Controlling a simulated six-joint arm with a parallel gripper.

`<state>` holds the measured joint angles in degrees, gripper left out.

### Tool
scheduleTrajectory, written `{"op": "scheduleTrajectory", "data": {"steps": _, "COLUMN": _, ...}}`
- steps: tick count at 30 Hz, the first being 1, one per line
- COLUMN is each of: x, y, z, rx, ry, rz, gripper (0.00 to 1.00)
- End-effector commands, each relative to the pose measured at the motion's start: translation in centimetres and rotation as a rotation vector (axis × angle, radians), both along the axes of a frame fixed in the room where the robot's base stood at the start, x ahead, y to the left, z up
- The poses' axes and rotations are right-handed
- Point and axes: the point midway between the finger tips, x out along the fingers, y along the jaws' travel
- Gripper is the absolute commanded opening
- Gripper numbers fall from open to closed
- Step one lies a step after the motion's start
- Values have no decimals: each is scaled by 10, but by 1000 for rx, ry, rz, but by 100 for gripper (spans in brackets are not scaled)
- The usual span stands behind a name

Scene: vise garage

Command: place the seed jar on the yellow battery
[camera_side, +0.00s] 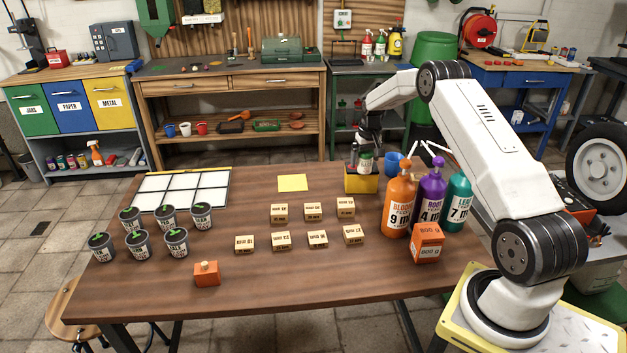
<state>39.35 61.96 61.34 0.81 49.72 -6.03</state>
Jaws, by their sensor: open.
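The yellow battery (361,184), a yellow block with a dark top, stands near the far edge of the wooden table, right of centre. The seed jar (365,163), small with a pale lid and a light label, is upright at the battery's top and appears to rest on it. My gripper (366,147) points down from above, open, with its fingers close around or just over the jar's lid. Whether a finger touches the jar is too small to tell. Part of the battery's top is hidden behind the jar.
Orange, purple and teal bottles (431,195) stand right of the battery, with a blue cup (393,162) behind them. Several small labelled boxes (281,240) stand mid-table. Potted seedlings (138,244), a white grid tray (184,190) and an orange block (207,273) are left. A yellow sheet (293,183) lies flat.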

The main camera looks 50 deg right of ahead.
Motion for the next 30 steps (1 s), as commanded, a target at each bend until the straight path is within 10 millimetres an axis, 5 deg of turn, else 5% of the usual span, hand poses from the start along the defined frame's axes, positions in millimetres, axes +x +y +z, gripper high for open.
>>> {"op": "scheduleTrajectory", "data": {"steps": 21, "x": -10, "y": 6, "z": 97, "rx": 0, "ry": -1, "rz": 0, "gripper": 100}}
{"op": "scheduleTrajectory", "data": {"steps": 30, "x": -12, "y": 8, "z": 115, "rx": 2, "ry": 1, "rz": 0, "gripper": 100}}
